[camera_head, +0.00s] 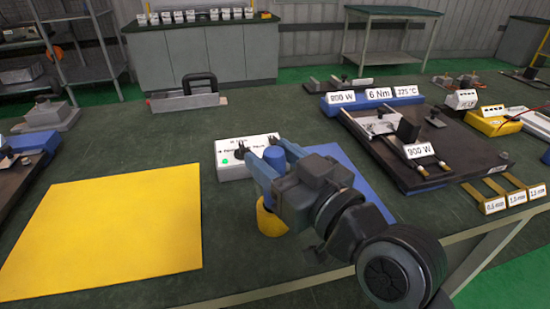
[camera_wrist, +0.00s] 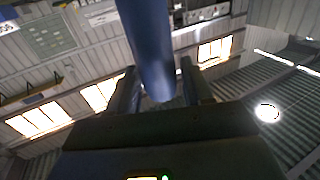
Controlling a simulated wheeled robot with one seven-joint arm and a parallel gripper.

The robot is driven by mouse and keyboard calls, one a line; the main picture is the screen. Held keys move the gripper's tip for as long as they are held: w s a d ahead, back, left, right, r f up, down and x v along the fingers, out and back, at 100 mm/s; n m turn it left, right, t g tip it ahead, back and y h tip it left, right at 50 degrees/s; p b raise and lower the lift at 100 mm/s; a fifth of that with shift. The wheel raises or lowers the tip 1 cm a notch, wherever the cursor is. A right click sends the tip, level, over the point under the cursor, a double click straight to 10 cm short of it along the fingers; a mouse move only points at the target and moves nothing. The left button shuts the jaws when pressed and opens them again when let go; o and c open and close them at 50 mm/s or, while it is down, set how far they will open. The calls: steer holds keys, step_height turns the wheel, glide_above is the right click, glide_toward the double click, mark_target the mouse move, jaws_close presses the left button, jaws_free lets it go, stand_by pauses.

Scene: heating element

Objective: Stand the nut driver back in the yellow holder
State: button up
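The nut driver shows as a blue, round-ended handle (camera_head: 275,157) in the head view. In the wrist view the same blue handle (camera_wrist: 150,45) runs in from the top edge. My gripper (camera_head: 259,147) has one finger on each side of the handle. The wrist view shows its dark fingers (camera_wrist: 160,85) close beside the handle, but not clearly whether both touch it. The yellow holder (camera_head: 269,222) stands on the bench below my gripper, partly hidden by it. The driver's lower end is hidden, so I cannot tell whether it sits in the holder.
A white box with a green light (camera_head: 236,161) stands just behind my gripper. A yellow mat (camera_head: 105,240) lies at left, a blue mat (camera_head: 350,172) at right, partly behind my arm. A dark fixture board (camera_head: 460,160) with a 900 W block lies further right.

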steer(key=o, duration=0.3)
steer(key=shift+o, duration=0.2)
steer(key=shift+f, duration=0.1)
steer(key=b+v, duration=0.1)
steer(key=v, duration=0.6)
steer(key=shift+s+d, duration=0.25)
steer(key=shift+s, duration=0.1)
steer(key=s+d+f+m+t+h+p, duration=0.1)
steer(key=s+d+f+m+h+p, duration=0.1)
steer(key=s+d+f+m+h, duration=0.75)
steer(key=s+d+n+h+p, duration=0.1)
steer(key=s+d, duration=0.3)
steer(key=s, duration=0.6)
steer(key=s+d+h+p, duration=0.1)
steer(key=s+d, duration=0.3)
steer(key=s, duration=0.7)
steer(key=shift+s+d+f+n, duration=0.2)
steer(key=shift+s+f+n, duration=0.05)
steer(key=shift+s+n, duration=0.1)
